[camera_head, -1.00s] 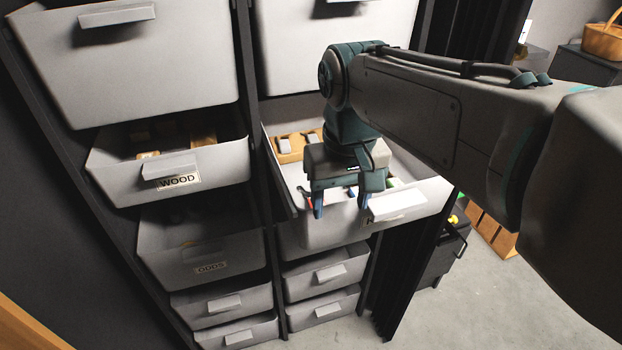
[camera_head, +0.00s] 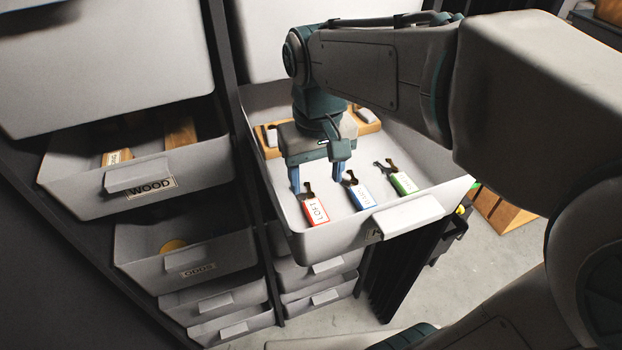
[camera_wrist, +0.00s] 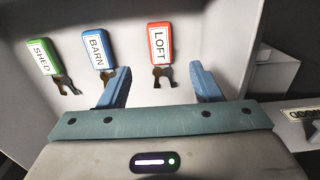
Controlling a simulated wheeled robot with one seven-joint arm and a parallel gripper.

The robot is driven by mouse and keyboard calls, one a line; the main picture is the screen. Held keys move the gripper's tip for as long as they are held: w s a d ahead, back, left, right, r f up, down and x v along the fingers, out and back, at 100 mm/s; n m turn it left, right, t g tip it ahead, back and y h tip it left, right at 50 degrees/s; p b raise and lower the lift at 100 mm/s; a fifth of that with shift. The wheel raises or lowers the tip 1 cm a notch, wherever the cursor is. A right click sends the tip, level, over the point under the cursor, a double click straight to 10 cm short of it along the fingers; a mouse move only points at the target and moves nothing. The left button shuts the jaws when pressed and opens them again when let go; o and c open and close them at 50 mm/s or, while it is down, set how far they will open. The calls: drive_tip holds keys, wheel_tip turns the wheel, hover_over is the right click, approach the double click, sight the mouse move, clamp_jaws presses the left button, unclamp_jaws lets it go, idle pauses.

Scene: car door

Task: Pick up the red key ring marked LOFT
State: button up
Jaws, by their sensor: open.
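The red key ring marked LOFT (camera_head: 315,209) lies in the open grey drawer (camera_head: 345,238), near its front left. In the wrist view the red LOFT key ring (camera_wrist: 159,44) has its tag farther out and its keys toward my gripper (camera_wrist: 161,80), between the lines of the two blue fingers. My gripper is open and empty. In the head view my gripper (camera_head: 322,184) is over the drawer, just behind the LOFT tag. I cannot tell its exact height above the drawer floor.
A blue key ring marked BARN (camera_wrist: 99,50) and a green one marked SHED (camera_wrist: 43,58) lie beside LOFT. A wooden holder (camera_head: 366,120) is at the drawer's back. The WOOD drawer (camera_head: 120,197) and the ODDS drawer (camera_head: 190,270) stand open at left.

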sight(314, 207)
wheel_tip(314, 207, down, 3)
drive_tip(key=shift+a, duration=0.1)
drive_tip(key=shift+w+f+p, duration=0.2)
drive_tip(key=shift+f+p, duration=0.1)
drive_tip(key=shift+f, duration=1.05)
drive_tip(key=shift+w+f+p, duration=0.2)
drive_tip(key=shift+f+p, duration=0.05)
drive_tip(key=shift+f, duration=1.05)
drive_tip(key=c, duration=1.1)
